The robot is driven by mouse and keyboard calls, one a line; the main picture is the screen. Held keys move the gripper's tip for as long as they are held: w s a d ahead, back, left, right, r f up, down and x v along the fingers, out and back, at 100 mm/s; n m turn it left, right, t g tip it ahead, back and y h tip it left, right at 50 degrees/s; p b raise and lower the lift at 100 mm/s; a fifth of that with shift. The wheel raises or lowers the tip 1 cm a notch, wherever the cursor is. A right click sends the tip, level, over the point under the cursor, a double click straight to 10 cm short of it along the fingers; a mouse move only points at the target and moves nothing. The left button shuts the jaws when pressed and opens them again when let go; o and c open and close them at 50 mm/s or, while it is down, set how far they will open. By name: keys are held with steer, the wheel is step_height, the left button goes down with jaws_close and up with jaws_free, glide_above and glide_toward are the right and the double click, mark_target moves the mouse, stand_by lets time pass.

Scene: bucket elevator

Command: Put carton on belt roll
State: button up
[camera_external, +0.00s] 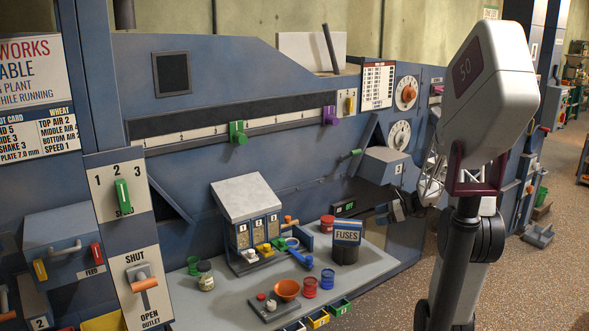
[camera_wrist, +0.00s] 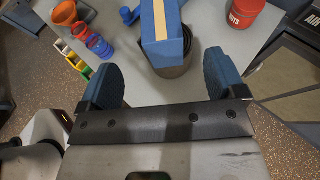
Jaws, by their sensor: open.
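The carton is a blue box marked FUSES (camera_external: 347,232) with a tan strip along its top, also in the wrist view (camera_wrist: 160,32). The belt roll is a dark cylinder (camera_external: 345,255) standing on the grey bench. The carton sits on top of it, and the roll's dark edge shows beneath the carton in the wrist view (camera_wrist: 174,71). My gripper (camera_wrist: 162,64) is open and empty. Its two blue fingers are apart, with the carton ahead of and between their tips. I cannot make out my fingers clearly in the external view.
A red tin (camera_external: 327,223) stands behind. A sample stand (camera_external: 244,200) rises farther left. Bare bench lies at the front right.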

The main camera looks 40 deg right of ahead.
steer(key=s+a+r+n+g+h, duration=0.1)
steer(key=s+a+r+n+g, duration=0.25)
steer(key=a+n, duration=0.35)
steer(key=s+a+r+n+g+h, duration=0.15)
steer(key=s+a+n+g, duration=0.3)
steer(key=a, duration=0.45)
steer(key=s+a+r+n+t+h, duration=0.1)
steer(key=s+a+r+n+h, duration=0.5)
steer(key=s+n, duration=0.5)
step_height(320, 180, up, 2)
steer(key=n+h, duration=0.1)
steer(key=n, duration=0.3)
steer(key=shift+a+r, duration=0.15)
steer(key=shift+a, duration=0.05)
